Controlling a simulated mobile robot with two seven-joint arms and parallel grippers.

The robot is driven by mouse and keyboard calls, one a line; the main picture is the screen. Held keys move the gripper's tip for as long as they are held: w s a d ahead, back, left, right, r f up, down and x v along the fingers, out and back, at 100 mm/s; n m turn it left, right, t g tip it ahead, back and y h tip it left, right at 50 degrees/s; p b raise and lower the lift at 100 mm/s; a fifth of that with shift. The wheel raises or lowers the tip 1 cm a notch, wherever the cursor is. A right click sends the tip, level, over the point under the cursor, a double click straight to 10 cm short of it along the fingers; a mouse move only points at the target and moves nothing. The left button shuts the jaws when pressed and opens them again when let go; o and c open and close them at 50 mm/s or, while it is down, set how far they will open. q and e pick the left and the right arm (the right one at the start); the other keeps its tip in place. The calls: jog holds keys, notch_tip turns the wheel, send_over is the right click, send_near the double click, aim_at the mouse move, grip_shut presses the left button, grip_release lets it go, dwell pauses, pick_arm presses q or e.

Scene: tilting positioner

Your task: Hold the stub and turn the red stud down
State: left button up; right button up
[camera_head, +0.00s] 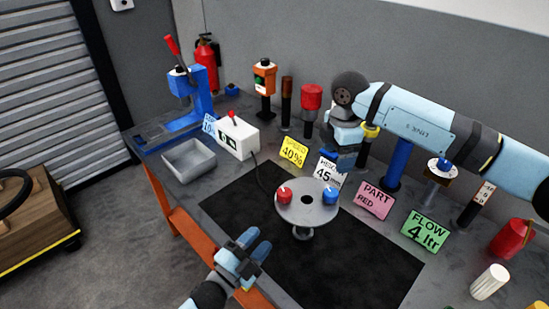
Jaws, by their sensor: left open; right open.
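A round grey plate (307,216) stands on the black mat, its face tilted toward me. The red stud (284,193) is on the left of its face and a blue stud (329,196) is on the right. A short grey piece (302,233) shows below the plate's front rim; I cannot tell whether it is the stub. My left gripper (257,243) is open and empty, at the table's front edge, below and left of the plate. My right gripper (340,158) is open above and behind the plate, touching neither stud; its fingers partly overlap the height sign.
A black mat (375,255) lies clear around the plate. Behind stand a yellow sign (293,151), a white sign (328,175), a pink sign (376,201) and a green sign (425,231). A white switch box (238,138) and metal tray (190,162) are at left.

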aim_at(330, 192)
pick_arm(q)
jog(key=w+d+r+m+g+h, duration=0.1)
jog(key=d+r+m+g+h, duration=0.2)
jog(key=m+g, duration=0.5)
jog(key=w+d+r+m+g+h, duration=0.25)
jog(key=d+m+g, duration=0.3)
jog(key=m, duration=0.75)
jog(key=w+d+r+m+g+h, duration=0.15)
jog(key=d+r+m+g, duration=0.3)
jog(key=m, duration=0.55)
jog(key=w+m+g+y, duration=0.1)
jog(key=m+y, duration=0.1)
jog(key=w+a+m+g+y, duration=0.1)
jog(key=m+y, duration=0.1)
jog(key=w+a+f+m+y, duration=0.1)
jog(key=m+y, duration=0.1)
jog(key=shift+f+m+g, duration=0.1)
jog(key=shift+m+g, duration=0.2)
jog(key=shift+g, duration=0.1)
jog(key=w+a+r+m+t+y, duration=0.1)
jog(key=w+a+r+m+y, duration=0.2)
jog(key=w+a+y, duration=0.5)
jog(key=shift+w+a+r+m+t+y, duration=0.2)
jog(key=shift+a+m+t+y, duration=0.2)
jog(key=shift+m, duration=0.2)
pick_arm(e)
notch_tip(330, 192, down, 14)
jog(key=shift+r, duration=0.1)
